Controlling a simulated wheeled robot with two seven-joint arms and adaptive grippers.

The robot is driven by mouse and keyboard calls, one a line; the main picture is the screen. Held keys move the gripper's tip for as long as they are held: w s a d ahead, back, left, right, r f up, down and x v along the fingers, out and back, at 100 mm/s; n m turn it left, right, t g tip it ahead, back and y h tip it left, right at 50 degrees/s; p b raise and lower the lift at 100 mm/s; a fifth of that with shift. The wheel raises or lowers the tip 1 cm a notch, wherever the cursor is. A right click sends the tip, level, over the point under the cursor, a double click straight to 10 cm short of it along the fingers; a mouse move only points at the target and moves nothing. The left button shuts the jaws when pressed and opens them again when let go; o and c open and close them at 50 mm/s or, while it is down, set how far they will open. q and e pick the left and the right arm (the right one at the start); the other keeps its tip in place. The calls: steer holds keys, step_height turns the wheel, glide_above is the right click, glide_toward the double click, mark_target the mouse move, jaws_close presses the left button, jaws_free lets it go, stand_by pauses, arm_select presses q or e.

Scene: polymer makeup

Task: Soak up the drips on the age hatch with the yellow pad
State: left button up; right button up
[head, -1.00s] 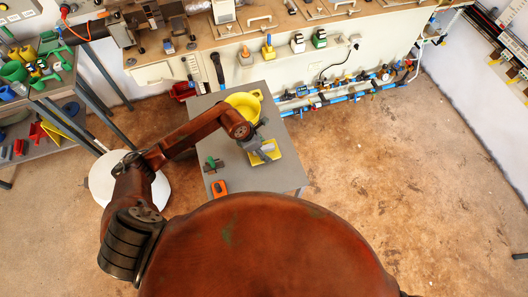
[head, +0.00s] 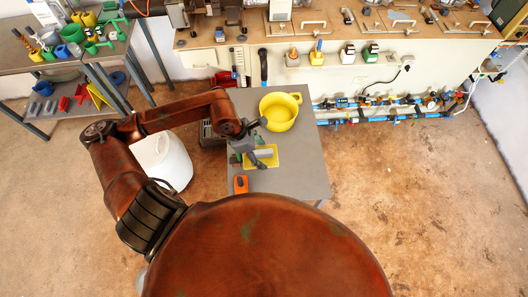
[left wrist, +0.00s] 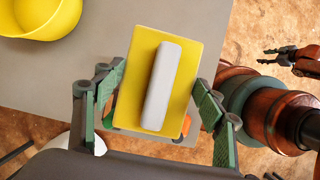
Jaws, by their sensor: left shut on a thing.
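I cannot make out which hatch is the age hatch, or any drips.
A yellow pot (head: 280,112) stands on the table behind the pad. An orange tool (head: 240,185) lies at its front left. The back bench (head: 340,36) holds several panels with handles. A shelf of coloured tools (head: 70,55) stands at left. The floor at right is clear.

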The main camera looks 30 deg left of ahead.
arm_select(q)
steer(key=o, duration=0.6)
steer(key=c, duration=0.5)
steer(key=shift+f, duration=0.1)
